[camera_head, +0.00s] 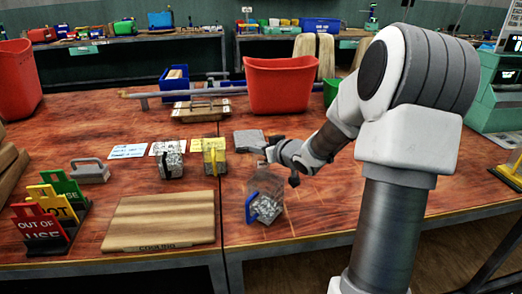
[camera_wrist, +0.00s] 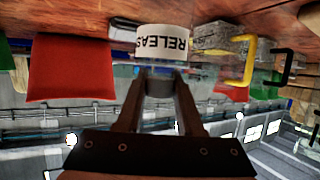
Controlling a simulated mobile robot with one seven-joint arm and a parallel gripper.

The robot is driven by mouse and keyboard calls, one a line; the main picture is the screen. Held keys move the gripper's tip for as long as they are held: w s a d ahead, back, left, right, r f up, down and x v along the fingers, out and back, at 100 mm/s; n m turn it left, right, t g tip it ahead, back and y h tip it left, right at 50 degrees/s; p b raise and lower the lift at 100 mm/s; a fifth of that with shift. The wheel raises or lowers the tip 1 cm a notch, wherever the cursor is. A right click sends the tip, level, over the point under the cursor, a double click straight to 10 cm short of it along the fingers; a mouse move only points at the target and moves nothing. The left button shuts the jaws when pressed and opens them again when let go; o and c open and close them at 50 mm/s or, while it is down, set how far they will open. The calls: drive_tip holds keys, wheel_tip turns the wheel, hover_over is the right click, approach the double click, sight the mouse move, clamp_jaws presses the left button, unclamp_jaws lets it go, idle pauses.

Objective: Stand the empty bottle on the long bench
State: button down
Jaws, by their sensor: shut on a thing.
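My gripper (camera_head: 268,157) reaches over the red-brown wooden bench (camera_head: 330,215) in the head view. In the wrist view, which looks upside down, my gripper (camera_wrist: 160,84) is shut on a small grey part, seemingly the neck of the bottle. A white label (camera_wrist: 163,38) reading "RELEAS…" shows just beyond the fingertips and seems to belong to this bottle. The bottle's clear body is hard to make out in the head view. I cannot tell whether it touches the bench. A faint clear shape lies just above a grey block with a blue handle (camera_head: 265,208).
Blocks with yellow (camera_head: 215,157) and black (camera_head: 170,160) handles stand left of my gripper. A red bin (camera_head: 280,86) stands behind it. Bare bench top shows to the right.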

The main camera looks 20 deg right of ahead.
drive_tip(key=shift+f, duration=0.1)
drive_tip(key=c, duration=0.5)
unclamp_jaws()
drive_tip(key=shift+c, duration=0.2)
drive_tip(key=shift+s+r, duration=0.1)
drive_tip(key=shift+r, duration=0.2)
drive_tip(key=p+v, duration=0.4)
drive_tip(key=v, duration=0.7)
drive_tip(key=shift+s, duration=0.35)
